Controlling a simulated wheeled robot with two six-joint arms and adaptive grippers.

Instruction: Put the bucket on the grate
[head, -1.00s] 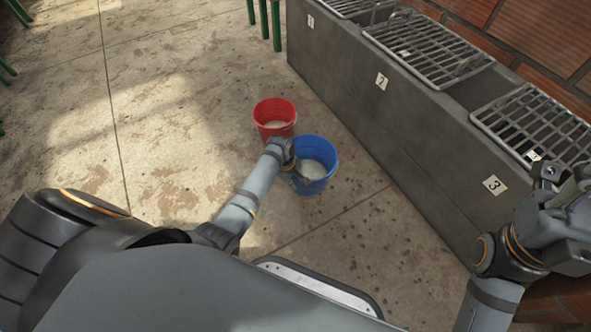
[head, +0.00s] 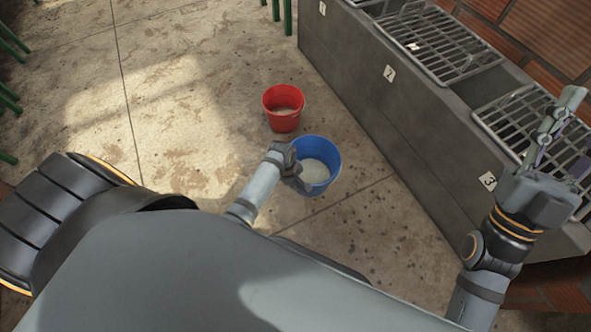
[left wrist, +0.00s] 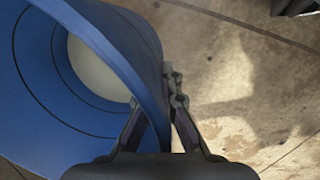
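The blue bucket (head: 331,176), with pale contents, is right of my left arm in the head view. It fills the left side of the left wrist view (left wrist: 30,90). My left gripper (head: 296,178) is at its left rim, with one finger inside and one outside in the wrist view (left wrist: 173,85), closed on the wall. I cannot tell whether the bucket touches the floor. A grate (head: 440,42) lies above label 2, and another (head: 510,115) above label 3, partly behind my right gripper. My right gripper (head: 577,115) appears open and empty there.
A red bucket (head: 284,119) with pale contents stands just beyond the blue one. The grey concrete trough (head: 400,120) runs along the right, against a brick wall. Green legs (head: 282,15) stand at the top.

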